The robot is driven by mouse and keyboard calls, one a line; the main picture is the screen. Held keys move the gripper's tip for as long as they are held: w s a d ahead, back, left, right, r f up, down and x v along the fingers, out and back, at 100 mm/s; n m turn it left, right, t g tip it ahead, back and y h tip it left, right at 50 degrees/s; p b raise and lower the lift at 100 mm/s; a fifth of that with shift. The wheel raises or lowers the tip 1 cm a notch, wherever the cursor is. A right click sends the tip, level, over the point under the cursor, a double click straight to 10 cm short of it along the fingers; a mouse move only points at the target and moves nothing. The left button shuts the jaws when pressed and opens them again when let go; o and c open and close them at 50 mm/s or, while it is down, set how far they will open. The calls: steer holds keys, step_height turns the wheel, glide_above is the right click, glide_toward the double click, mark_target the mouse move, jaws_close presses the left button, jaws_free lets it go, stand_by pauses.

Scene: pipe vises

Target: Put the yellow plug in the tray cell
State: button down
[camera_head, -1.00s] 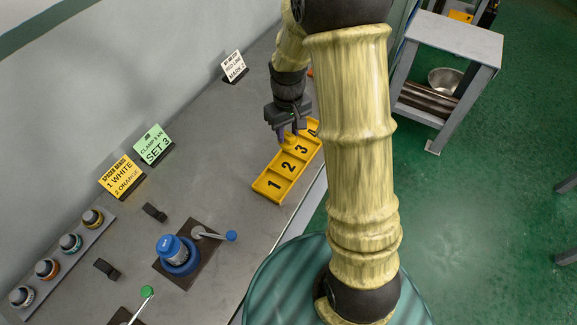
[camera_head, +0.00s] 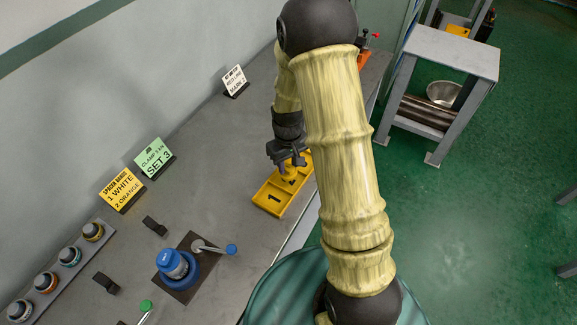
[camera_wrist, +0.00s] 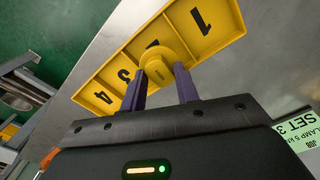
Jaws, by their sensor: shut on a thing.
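The yellow tray (camera_head: 266,205) lies on the grey bench, with a row of numbered cells. In the wrist view the tray (camera_wrist: 222,32) shows 1, 3 and 4 clearly, while the 2 is mostly covered. My gripper (camera_head: 290,166) is over the tray, pointing down. In the wrist view the two purple fingers of my gripper (camera_wrist: 160,78) are closed on the round yellow plug (camera_wrist: 157,62). The plug is over cell 2, between the 1 and the 3. I cannot tell whether it touches the cell floor.
A blue vise (camera_head: 178,266) with a blue-knobbed lever stands nearer on the bench. Sign cards (camera_head: 121,190) and a rack of capped jars (camera_head: 68,256) line the wall side. An orange device (camera_head: 363,59) sits at the far end.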

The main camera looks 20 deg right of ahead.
mark_target(288, 167)
steer(key=shift+f, duration=1)
steer(key=shift+f, duration=0.15)
steer(key=c, duration=1)
jaws_free()
steer(key=shift+c, duration=0.2)
step_height(288, 167, up, 12)
steer(key=shift+b, duration=0.35)
steer(key=shift+r, duration=0.25)
